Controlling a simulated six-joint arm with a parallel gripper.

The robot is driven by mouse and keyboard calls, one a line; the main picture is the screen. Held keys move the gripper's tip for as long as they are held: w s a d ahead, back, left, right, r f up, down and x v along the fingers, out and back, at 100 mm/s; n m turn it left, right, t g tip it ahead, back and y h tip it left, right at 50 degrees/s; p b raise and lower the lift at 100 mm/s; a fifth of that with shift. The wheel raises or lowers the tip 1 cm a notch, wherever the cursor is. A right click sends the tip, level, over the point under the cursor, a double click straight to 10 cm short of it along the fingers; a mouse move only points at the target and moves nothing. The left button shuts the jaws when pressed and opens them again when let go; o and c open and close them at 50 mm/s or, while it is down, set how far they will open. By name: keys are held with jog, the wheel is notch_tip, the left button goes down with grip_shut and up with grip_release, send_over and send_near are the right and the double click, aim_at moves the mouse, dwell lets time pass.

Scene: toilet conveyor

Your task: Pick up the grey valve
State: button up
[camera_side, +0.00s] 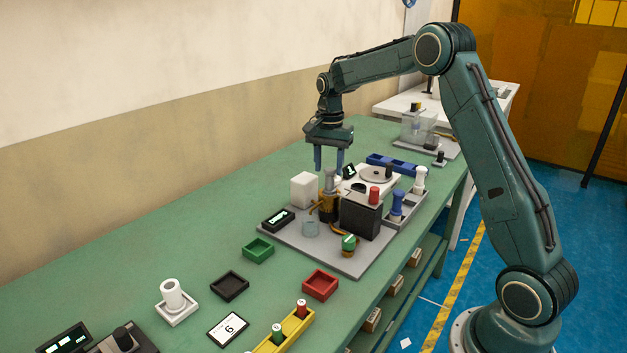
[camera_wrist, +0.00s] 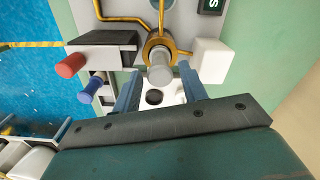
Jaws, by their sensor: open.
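The grey valve (camera_side: 330,181) is a small upright grey cylinder on top of a brass fitting (camera_side: 328,207) on the grey base plate. In the wrist view the valve (camera_wrist: 160,74) shows as a grey cap in front of a brass ring (camera_wrist: 157,46). My gripper (camera_side: 329,168) is open and points down, with its blue fingertips close to the valve's top. In the wrist view the gripper (camera_wrist: 161,76) has one finger on either side of the valve's line, with gaps to both. I cannot tell whether the fingertips reach down past the valve's top.
A white cube (camera_side: 304,190) stands close left of the valve. A black box (camera_side: 361,215) with a red cylinder (camera_side: 375,195) stands to its right. A white unit with a round disc (camera_side: 375,174) is behind. Green (camera_side: 258,251), black and red trays lie in front.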

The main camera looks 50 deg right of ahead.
aim_at(329, 189)
jog(key=shift+f, duration=0.25)
jog(key=shift+f, duration=0.1)
jog(key=shift+d+f, duration=0.15)
jog(key=shift+f, duration=1.1)
jog(key=shift+d+f, duration=0.1)
jog(key=shift+f, duration=1.15)
jog(key=c, duration=0.8)
jog(key=shift+r, duration=0.2)
notch_tip(329, 189, up, 20)
jog(key=shift+f, duration=0.15)
